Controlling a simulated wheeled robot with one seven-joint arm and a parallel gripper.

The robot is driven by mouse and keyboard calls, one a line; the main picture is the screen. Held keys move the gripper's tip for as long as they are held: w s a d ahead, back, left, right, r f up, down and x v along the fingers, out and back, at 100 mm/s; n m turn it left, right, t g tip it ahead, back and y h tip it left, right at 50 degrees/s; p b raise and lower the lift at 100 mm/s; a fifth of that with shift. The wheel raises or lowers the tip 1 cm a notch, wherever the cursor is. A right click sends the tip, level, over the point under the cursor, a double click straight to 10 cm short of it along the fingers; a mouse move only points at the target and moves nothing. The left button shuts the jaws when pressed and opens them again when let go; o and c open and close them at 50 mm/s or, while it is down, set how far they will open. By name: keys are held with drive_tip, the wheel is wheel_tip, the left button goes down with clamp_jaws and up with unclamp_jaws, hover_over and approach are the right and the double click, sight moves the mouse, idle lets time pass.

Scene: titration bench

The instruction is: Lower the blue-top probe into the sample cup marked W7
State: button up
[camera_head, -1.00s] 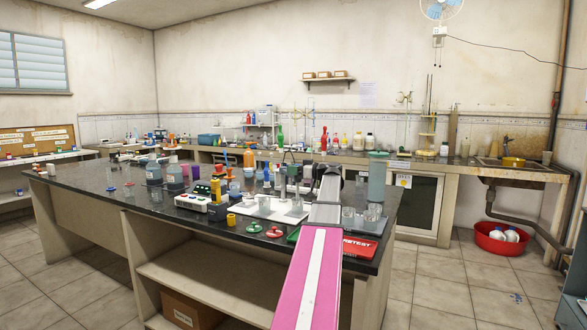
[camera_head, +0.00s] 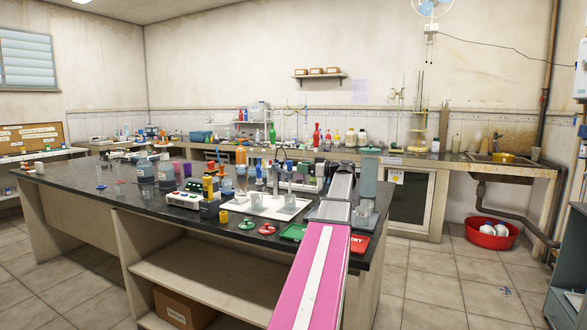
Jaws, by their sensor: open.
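A slim probe with a blue top (camera_head: 259,166) stands upright over the back of a white tray (camera_head: 270,213) on the dark bench. Other small blue parts are close by, so I cannot be sure which is the task's probe. Small clear cups (camera_head: 289,201) stand on the tray. Their markings are too small to read, so I cannot tell which is W7. My pink and grey arm reaches over the bench to the right of the tray. My gripper does not show clearly, and the arm may hide it.
A white device with buttons (camera_head: 184,201) and a yellow cup (camera_head: 223,216) are left of the tray. Green (camera_head: 246,224) and red (camera_head: 266,228) round pieces lie at the front edge.

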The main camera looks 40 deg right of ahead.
drive_tip(key=shift+v, duration=1.25)
